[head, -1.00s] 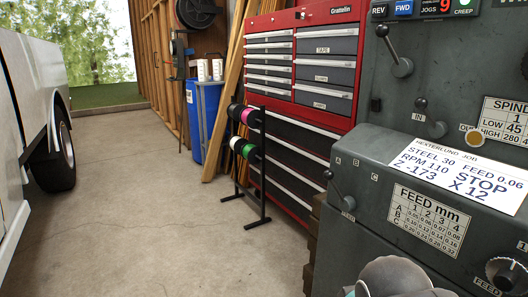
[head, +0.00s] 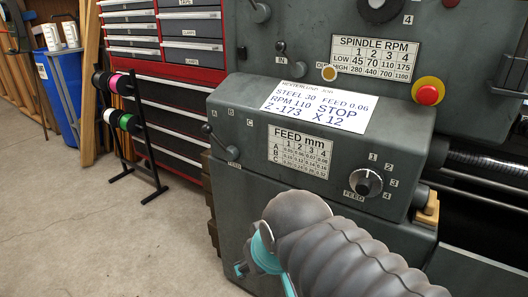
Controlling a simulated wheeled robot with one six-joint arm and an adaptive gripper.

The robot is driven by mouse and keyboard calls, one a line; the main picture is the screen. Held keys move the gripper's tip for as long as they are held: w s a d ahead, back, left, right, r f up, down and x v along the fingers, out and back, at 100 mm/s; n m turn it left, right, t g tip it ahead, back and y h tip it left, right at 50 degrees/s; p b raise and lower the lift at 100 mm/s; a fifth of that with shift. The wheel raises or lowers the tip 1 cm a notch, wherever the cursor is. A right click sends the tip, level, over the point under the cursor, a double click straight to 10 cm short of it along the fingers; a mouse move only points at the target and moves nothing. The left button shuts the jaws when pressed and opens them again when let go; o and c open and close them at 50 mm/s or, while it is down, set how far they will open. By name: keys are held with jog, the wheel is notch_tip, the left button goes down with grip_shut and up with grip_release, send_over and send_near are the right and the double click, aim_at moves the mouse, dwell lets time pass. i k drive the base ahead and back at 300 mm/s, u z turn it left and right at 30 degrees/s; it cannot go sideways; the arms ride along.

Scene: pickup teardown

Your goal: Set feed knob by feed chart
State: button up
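The feed knob (head: 368,184) is a round dark knob on the front of the grey lathe headstock, with marks 1 to 4 around its right side. Which mark it points at is too small to tell. The FEED mm chart (head: 299,152) is a white plate left of the knob, with rows A, B, C and columns 1 to 4; its values are too small to read surely. A feed lever (head: 220,143) below letters A, B, C tilts up and left. The job card (head: 318,104) reads feed 0.06. My arm crosses the bottom; my gripper's fingers do not show.
A red emergency button (head: 428,92) sits right of the spindle RPM plate (head: 372,59). The chuck and ways are at the right edge. A black spool rack (head: 135,135) and red tool chest (head: 188,72) stand left. The concrete floor (head: 70,230) at lower left is clear.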

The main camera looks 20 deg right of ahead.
aim_at(367, 180)
jog(key=z, duration=1.3)
